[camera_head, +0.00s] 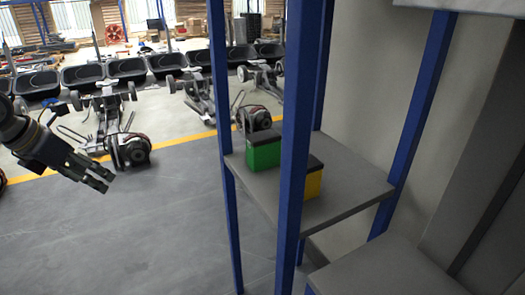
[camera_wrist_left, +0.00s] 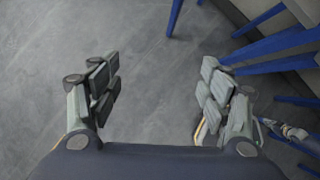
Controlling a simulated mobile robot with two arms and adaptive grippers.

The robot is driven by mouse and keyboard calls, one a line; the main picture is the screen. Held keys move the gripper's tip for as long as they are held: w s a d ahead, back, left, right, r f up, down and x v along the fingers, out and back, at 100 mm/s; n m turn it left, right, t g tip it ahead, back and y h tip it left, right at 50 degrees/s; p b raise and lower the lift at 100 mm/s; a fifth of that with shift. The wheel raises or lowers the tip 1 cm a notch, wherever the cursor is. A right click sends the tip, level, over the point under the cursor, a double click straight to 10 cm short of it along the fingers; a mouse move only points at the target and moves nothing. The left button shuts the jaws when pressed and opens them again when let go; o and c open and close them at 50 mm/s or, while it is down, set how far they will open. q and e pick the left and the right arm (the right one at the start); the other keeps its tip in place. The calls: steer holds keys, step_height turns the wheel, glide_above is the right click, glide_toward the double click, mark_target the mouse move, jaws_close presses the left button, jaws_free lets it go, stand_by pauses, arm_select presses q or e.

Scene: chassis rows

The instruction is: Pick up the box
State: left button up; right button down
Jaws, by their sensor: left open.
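A green box (camera_head: 264,154) with a dark top stands on the grey shelf (camera_head: 350,190) of a blue-posted rack in the head view. A yellow box (camera_head: 314,183) with a dark top stands beside it, partly hidden by a blue post. My left gripper (camera_head: 105,179) is at the left of the head view, above the floor and well apart from the rack and boxes. In the left wrist view my left gripper (camera_wrist_left: 158,84) is open, with only bare floor between its fingers. No box shows in the left wrist view. My right gripper is not in view.
A blue post (camera_head: 294,140) stands in front of the shelf. Another grey surface (camera_head: 390,268) lies lower right. Wheeled chassis (camera_head: 128,135) and black tubs (camera_head: 85,74) stand in rows beyond a yellow floor line. The grey floor (camera_head: 130,240) left of the rack is clear.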

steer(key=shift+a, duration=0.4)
